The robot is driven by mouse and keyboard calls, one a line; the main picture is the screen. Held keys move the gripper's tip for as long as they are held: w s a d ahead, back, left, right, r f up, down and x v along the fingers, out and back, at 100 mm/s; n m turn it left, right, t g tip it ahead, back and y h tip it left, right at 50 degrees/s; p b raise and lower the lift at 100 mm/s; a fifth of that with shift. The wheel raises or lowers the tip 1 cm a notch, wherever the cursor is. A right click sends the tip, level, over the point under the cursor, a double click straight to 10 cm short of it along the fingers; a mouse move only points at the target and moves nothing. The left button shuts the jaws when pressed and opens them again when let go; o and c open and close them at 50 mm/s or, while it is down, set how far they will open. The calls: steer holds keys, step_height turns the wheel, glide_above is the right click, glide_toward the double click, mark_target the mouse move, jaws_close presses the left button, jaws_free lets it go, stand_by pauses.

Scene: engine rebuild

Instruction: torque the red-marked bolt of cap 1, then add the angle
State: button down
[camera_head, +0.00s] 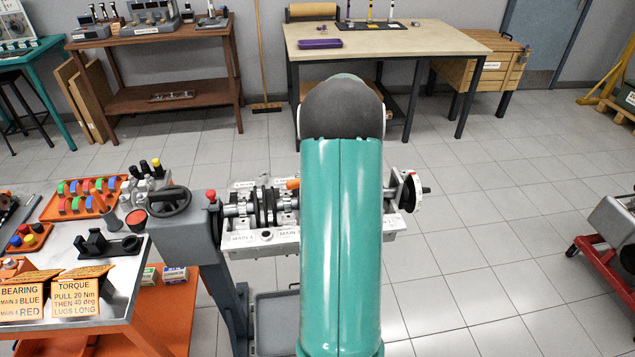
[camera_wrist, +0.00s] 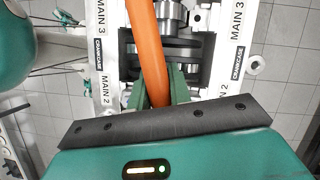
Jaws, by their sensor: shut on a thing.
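The engine block (camera_head: 264,240) with its crankshaft (camera_head: 264,205) sits on a stand, partly hidden behind my teal arm. In the wrist view, the crankshaft (camera_wrist: 172,18) runs between rails labelled MAIN 3 (camera_wrist: 237,22) and MAIN 2 (camera_wrist: 107,90). My gripper (camera_wrist: 160,98) is shut on an orange bar (camera_wrist: 147,40), which looks like a tool handle, held over the crankshaft. The orange bar's end (camera_head: 293,184) also shows left of my arm in the head view. The bar's far end is out of the wrist view. I cannot make out cap 1 or a red-marked bolt.
A grey stand with a handwheel (camera_head: 170,201) adjoins the block. Floor at right is mostly clear, with a red-based machine (camera_head: 612,240).

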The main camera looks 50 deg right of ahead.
steer(key=shift+w+r, duration=0.1)
steer(key=shift+w, duration=0.1)
steer(key=shift+w+d+m, duration=0.4)
steer(key=shift+w+m, duration=0.1)
steer(key=shift+w, duration=0.05)
steer(key=shift+w+d, duration=0.1)
stand_by(0.5)
steer(key=shift+w+d+m+t+h, duration=0.3)
steer(key=shift+w+d+m, duration=0.15)
steer(key=shift+w+m, duration=0.15)
steer(key=shift+w+d, duration=0.1)
steer(key=shift+w+d+m, duration=0.5)
steer(key=shift+m, duration=0.1)
stand_by(0.5)
steer(key=shift+w+d+m+t+h, duration=0.3)
steer(key=shift+w+d+m, duration=0.25)
steer(key=shift+d, duration=0.1)
